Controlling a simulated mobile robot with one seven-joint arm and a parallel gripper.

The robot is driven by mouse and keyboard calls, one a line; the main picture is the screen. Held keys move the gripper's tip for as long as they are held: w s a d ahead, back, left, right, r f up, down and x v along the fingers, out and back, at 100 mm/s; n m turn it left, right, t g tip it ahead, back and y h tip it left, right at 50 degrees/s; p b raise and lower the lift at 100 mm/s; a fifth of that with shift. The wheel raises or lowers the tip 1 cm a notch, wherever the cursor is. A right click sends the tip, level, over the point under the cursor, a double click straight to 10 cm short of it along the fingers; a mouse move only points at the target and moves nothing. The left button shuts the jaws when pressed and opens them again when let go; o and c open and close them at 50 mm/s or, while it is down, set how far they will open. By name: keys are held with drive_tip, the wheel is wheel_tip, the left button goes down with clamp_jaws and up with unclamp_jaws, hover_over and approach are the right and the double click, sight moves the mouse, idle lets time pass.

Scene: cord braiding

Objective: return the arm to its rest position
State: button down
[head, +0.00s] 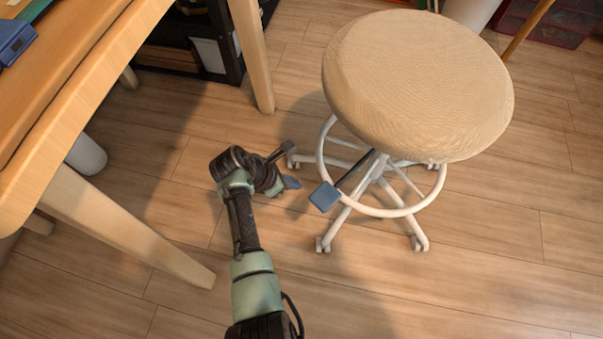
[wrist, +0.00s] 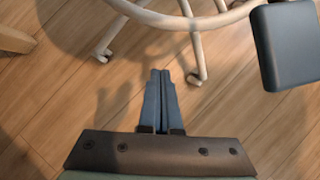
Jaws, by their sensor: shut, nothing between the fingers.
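My gripper (wrist: 160,100) shows in the wrist view with its two blue-grey fingers pressed together and nothing between them. It points down over the wooden floor, close to the stool's casters. In the head view my arm reaches out from the bottom edge, bent low over the floor between the table and the stool. The gripper (head: 291,183) shows there only as a small blue-grey tip beside the wrist.
A white-framed stool (head: 415,85) with a tan round seat stands right of my arm. Its blue pad or lever end (head: 325,196) juts out toward my wrist. A wooden table (head: 85,105) is on the left. Open floor (head: 480,265) lies at the lower right.

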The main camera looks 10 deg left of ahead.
drive_tip(key=p+v, duration=0.3)
drive_tip(key=v, duration=0.3)
drive_tip(key=shift+r, duration=0.15)
drive_tip(key=shift+s, duration=0.1)
